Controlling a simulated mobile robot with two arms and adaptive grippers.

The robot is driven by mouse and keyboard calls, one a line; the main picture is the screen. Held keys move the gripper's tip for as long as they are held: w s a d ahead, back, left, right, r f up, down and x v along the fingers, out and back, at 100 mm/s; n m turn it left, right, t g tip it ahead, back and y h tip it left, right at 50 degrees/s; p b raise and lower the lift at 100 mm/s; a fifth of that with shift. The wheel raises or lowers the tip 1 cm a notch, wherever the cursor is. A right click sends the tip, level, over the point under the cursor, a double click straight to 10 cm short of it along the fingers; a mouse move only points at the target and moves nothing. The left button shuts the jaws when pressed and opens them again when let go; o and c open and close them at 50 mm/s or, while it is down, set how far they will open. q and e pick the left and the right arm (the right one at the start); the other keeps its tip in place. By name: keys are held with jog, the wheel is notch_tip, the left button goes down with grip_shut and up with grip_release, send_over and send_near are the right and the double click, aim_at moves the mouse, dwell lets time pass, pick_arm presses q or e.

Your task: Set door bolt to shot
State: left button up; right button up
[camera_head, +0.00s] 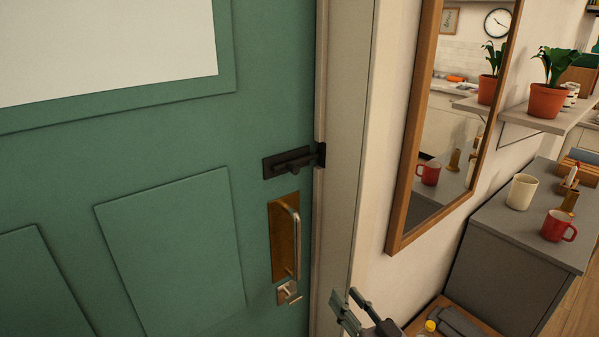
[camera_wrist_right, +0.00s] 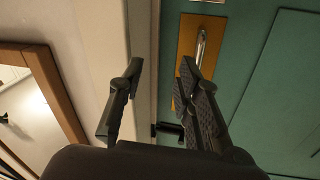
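The dark door bolt (camera_head: 287,162) is mounted on the green door (camera_head: 170,230), above the brass handle plate. Its bar lies level and points right at a dark keeper (camera_head: 320,154) at the door frame. I cannot tell whether the bar's tip is inside the keeper. The bolt shows partly in the right wrist view (camera_wrist_right: 170,129), behind my finger. My right gripper (camera_head: 348,302) is low at the bottom of the head view, right of and below the bolt, apart from it. Its fingers are spread and empty, also in the wrist view (camera_wrist_right: 159,69). My left gripper is out of view.
The pull handle (camera_head: 294,243) stands out below the bolt, with a small latch (camera_head: 289,293) under it. A wood-framed mirror (camera_head: 398,220) hangs right of the door frame. A grey cabinet (camera_head: 510,270) with mugs stands at the right. Space before the bolt looks clear.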

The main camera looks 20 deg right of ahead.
aim_at(298, 173)
jog(key=s+a+r+n+t+y, duration=0.1)
jog(key=s+a+r+t+y, duration=0.15)
jog(key=r, duration=0.75)
jog(key=s+a+r+t+y, duration=0.1)
jog(key=s+r, duration=0.2)
jog(key=r, duration=0.7)
jog(key=p+x, duration=0.6)
jog(key=x, duration=1)
jog(key=shift+w+a+r+p, duration=0.1)
jog(key=shift+w+p, duration=0.25)
jog(key=shift+w, duration=0.05)
jog(key=shift+c, duration=0.5)
grip_shut()
